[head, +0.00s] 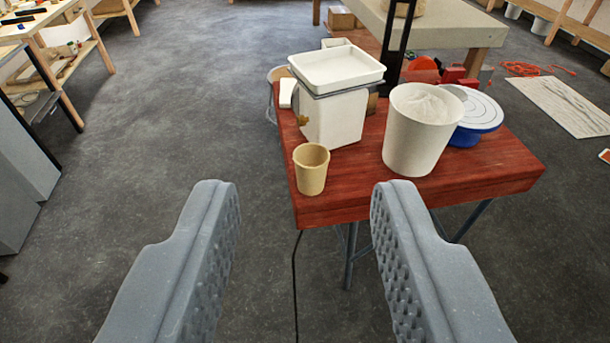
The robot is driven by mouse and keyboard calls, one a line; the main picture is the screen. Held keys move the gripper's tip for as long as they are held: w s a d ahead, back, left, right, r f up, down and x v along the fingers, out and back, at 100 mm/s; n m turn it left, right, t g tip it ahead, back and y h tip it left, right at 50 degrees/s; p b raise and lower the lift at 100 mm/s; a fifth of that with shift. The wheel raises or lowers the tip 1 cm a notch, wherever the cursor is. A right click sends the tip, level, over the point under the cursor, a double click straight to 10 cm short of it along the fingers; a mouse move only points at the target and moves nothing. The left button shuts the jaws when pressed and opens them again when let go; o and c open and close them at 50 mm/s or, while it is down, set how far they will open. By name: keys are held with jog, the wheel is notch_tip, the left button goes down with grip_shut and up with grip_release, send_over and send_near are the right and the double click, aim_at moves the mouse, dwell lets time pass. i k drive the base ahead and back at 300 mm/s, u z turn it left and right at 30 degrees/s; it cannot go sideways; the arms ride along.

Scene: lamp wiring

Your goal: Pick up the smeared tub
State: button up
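A white square tapered tub (333,119) stands on the red wooden table (460,176). It has a brown smear on its left corner, and a shallow white tray (337,66) sits on top of it. A round white bucket (420,132) holding pale powder stands to its right. A small tan cup (311,170) stands in front of it near the table edge. My gripper (303,190) is open and empty, its two grey fingers wide apart. It is in front of the table, apart from the tub.
A blue-based turntable with a white disc (479,112) is behind the bucket. A black upright (396,48) and red items (453,75) stand at the table's back. A pale bench (440,22) is beyond. Grey floor (190,80) to the left is clear.

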aim_at(311, 160)
jog(key=i, duration=0.1)
jog(key=u, duration=3.8)
jog(key=k, duration=1.35)
jog(key=z, duration=0.45)
